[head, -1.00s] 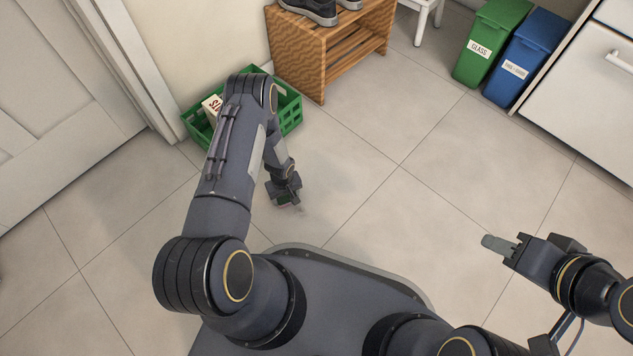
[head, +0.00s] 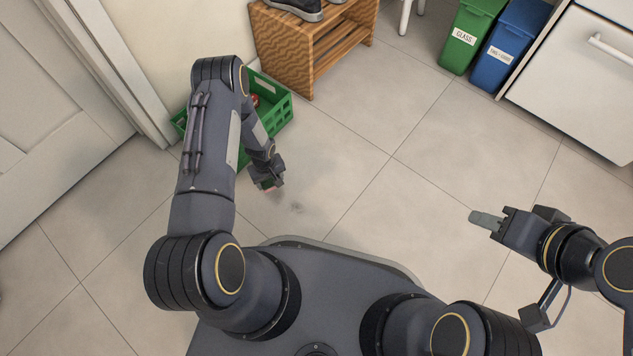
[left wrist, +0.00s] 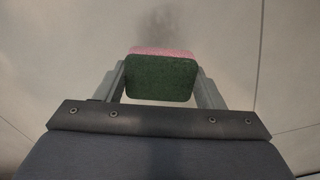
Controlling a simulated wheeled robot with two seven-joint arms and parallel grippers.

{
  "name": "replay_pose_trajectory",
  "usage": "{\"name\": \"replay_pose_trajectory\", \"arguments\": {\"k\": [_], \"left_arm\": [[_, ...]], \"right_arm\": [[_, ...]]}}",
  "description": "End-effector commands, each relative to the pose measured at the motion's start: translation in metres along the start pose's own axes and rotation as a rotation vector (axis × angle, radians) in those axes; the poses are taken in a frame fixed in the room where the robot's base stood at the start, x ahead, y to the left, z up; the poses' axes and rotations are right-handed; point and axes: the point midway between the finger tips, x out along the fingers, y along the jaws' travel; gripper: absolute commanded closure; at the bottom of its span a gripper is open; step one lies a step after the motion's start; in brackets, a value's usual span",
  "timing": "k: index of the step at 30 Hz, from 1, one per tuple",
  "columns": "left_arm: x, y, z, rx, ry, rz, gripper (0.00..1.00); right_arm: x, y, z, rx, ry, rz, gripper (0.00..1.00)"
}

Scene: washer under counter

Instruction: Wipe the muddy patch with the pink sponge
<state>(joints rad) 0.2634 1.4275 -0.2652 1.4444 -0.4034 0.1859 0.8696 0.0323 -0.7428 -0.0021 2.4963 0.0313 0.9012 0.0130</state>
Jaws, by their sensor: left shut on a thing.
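The sponge, pink with a dark green layer, is held between the fingers of my left gripper (left wrist: 160,88). Its green face (left wrist: 161,78) fills the gap in the left wrist view, with a pink strip above it. In the head view my left gripper (head: 269,184) points down close to the floor, and only a little of the sponge shows. The muddy patch (head: 296,207) is a faint grey smudge on the tiles, right of and nearer than that gripper. It shows as a dark blur in the left wrist view (left wrist: 157,18). My right gripper (head: 486,220) is over bare floor; its finger gap is unclear.
A green crate (head: 280,113) stands by the wall behind my left arm, partly hidden. A wooden shoe rack (head: 284,48), a green bin (head: 462,40) and a blue bin (head: 508,50) stand at the back. The middle floor is clear.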

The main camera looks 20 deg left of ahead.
Motion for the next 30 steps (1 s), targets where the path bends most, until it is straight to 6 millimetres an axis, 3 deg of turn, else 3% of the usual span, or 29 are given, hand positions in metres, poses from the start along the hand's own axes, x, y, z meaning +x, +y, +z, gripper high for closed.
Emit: {"name": "replay_pose_trajectory", "arguments": {"k": [9,25,28,30], "left_arm": [[-0.029,0.002,-0.006,0.001,0.000,0.000,0.56],[-0.035,0.004,-0.009,0.005,0.000,0.000,0.56],[-0.050,0.013,-0.014,0.034,0.003,0.002,0.56],[-0.071,0.024,-0.021,0.077,0.006,0.004,0.56]], "right_arm": [[-0.013,-0.006,-0.006,0.000,0.000,0.000,0.63],[-0.014,-0.006,-0.007,0.000,0.000,0.000,0.63],[-0.015,-0.007,-0.007,0.000,0.000,0.000,0.63],[-0.015,-0.007,-0.008,0.000,0.000,0.000,0.63]]}}
